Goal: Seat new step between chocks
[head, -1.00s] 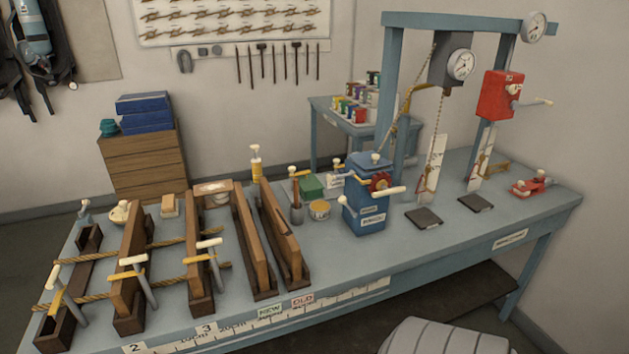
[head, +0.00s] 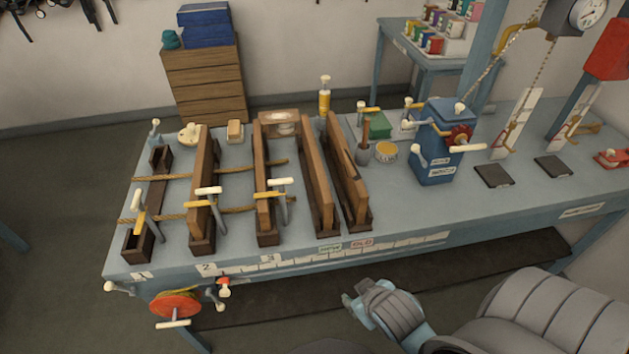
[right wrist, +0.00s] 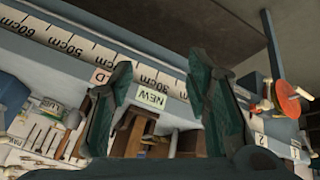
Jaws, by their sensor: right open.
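The new step (head: 312,172) stands on edge in a dark rack above the green NEW label (head: 329,247); the label also shows in the right wrist view (right wrist: 150,97). The old step (head: 343,165) stands beside it, above the red OLD label (head: 361,243). At the bench's left end the dark chocks (head: 138,245) hold no upright step. Two ropes (head: 235,208) run from there past two standing steps (head: 202,180). My right gripper (head: 350,300) is open and empty in front of the bench, below the labels; its fingers (right wrist: 160,62) show apart. My left gripper is out of view.
T-handled clamps (head: 208,192) stand along the near rope. A red reel (head: 175,304) with handles sticks out from the bench's front left. A blue crank box (head: 440,150) and a tin (head: 386,152) stand right of the steps. The bench's front right is mostly bare.

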